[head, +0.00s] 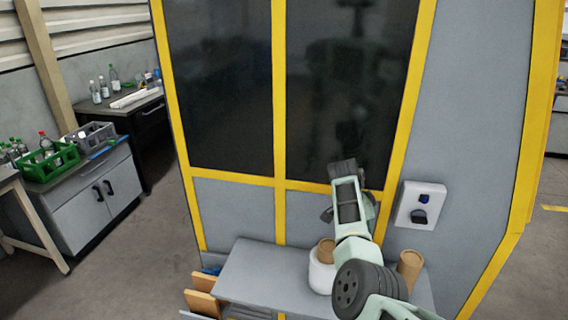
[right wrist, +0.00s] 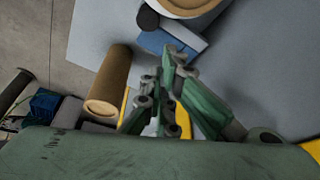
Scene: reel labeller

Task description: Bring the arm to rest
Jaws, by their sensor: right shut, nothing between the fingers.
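My right arm (head: 352,225) reaches up from the bottom right of the head view, in front of the yellow-framed machine. Its dark wrist end is level with the lower edge of the dark panes, above the grey shelf; the fingers cannot be made out there. In the right wrist view my right gripper (right wrist: 168,75) is shut and empty. A brown cardboard tube (right wrist: 111,78) lies left of the fingers in that picture, apart from them. My left gripper is not in view.
The grey shelf (head: 258,278) carries a white roll (head: 320,277) with a brown core and a brown cylinder (head: 410,264), both close to my arm. A white wall box (head: 420,205) is right of the arm. A green crate (head: 48,163) with bottles stands far left. Floor between is clear.

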